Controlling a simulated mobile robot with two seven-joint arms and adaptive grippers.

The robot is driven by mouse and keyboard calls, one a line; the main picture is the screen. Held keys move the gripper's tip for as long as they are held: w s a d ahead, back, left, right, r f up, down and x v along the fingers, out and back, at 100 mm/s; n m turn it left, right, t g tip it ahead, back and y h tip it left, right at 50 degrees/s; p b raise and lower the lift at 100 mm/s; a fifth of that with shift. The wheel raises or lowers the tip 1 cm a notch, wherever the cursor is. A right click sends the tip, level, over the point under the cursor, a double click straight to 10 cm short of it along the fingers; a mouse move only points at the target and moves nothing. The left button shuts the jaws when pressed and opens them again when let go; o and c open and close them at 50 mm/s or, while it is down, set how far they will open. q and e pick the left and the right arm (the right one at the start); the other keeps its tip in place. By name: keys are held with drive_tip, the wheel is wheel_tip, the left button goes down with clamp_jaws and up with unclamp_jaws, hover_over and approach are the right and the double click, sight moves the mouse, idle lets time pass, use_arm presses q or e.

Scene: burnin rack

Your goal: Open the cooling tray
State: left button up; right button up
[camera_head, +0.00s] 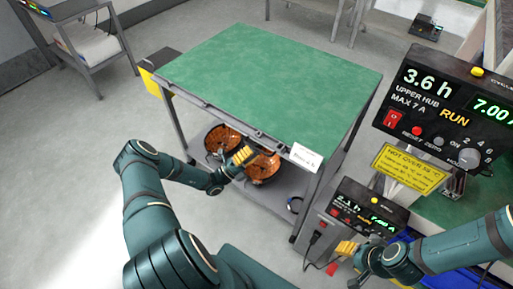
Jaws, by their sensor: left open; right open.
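I cannot tell for certain which part is the cooling tray. A green-topped cart (270,75) stands in the middle, with a dark rail (215,107) along its near edge and a white label (306,157) at that edge's right end. Two round copper-coloured wound parts (221,140) sit below the top. My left gripper (247,155) is open, with yellow fingers in front of the right-hand copper part (262,169), partly covering it. I cannot tell whether it touches anything. My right gripper (346,248) is open at the lower right, in front of the lower control unit, away from the cart.
An upper control panel (440,105) reads 3.6 h and RUN, with a yellow hot-oven sign (409,169) below it. A lower control unit (365,210) stands right of the cart. A grey shelf cart (85,45) is at the upper left. The floor left of the green cart is clear.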

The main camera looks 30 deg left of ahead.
use_arm(q)
drive_tip(key=shift+x, duration=1.15)
clamp_jaws()
drive_tip(key=s+a+p, duration=0.1)
drive_tip(key=s, duration=1.9)
drive_tip(key=shift+a, duration=0.35)
